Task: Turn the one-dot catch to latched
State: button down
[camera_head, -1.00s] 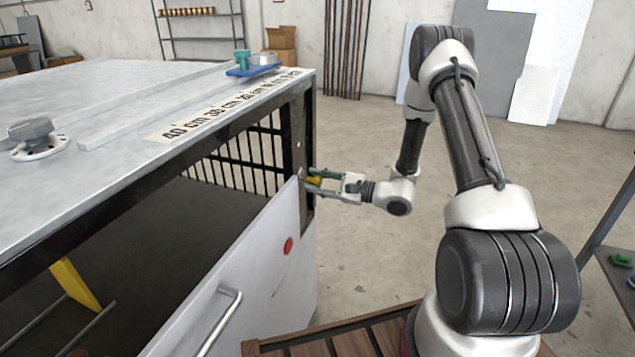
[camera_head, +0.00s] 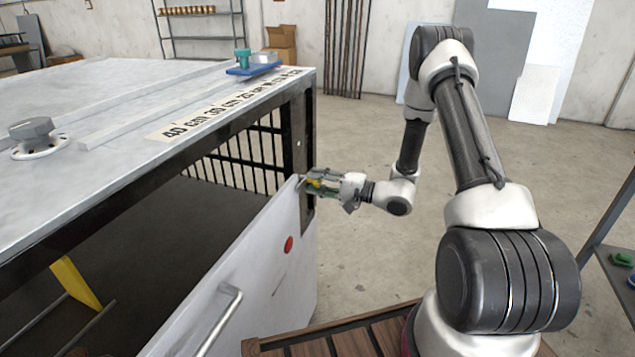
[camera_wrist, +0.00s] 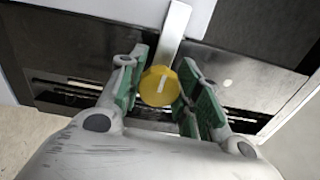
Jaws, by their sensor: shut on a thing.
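The catch has a round yellow knob (camera_wrist: 158,86) with a pale line on its face. A flat metal bar (camera_wrist: 174,30) runs from behind the knob over the edge of the white door panel (camera_head: 255,262). One pale dot (camera_wrist: 227,82) shows on the dark post beside the knob. My gripper (camera_wrist: 161,90) is shut on the knob, with a green-padded finger on each side; the exact contact is hard to see. In the head view my gripper (camera_head: 318,183) is at the post by the door's top corner, and the knob is partly hidden between the fingers.
The bench's metal top (camera_head: 120,95) carries a ruler strip (camera_head: 215,110), a grey knob (camera_head: 32,130) and a blue tray (camera_head: 253,69). The door has a handle (camera_head: 222,315) and a red spot (camera_head: 289,244). Open floor lies right of the door.

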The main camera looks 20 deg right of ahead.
jog(key=shift+n, duration=0.5)
jog(key=shift+f, duration=0.1)
jog(key=c, duration=1)
grip_release()
jog(key=v, duration=1.2)
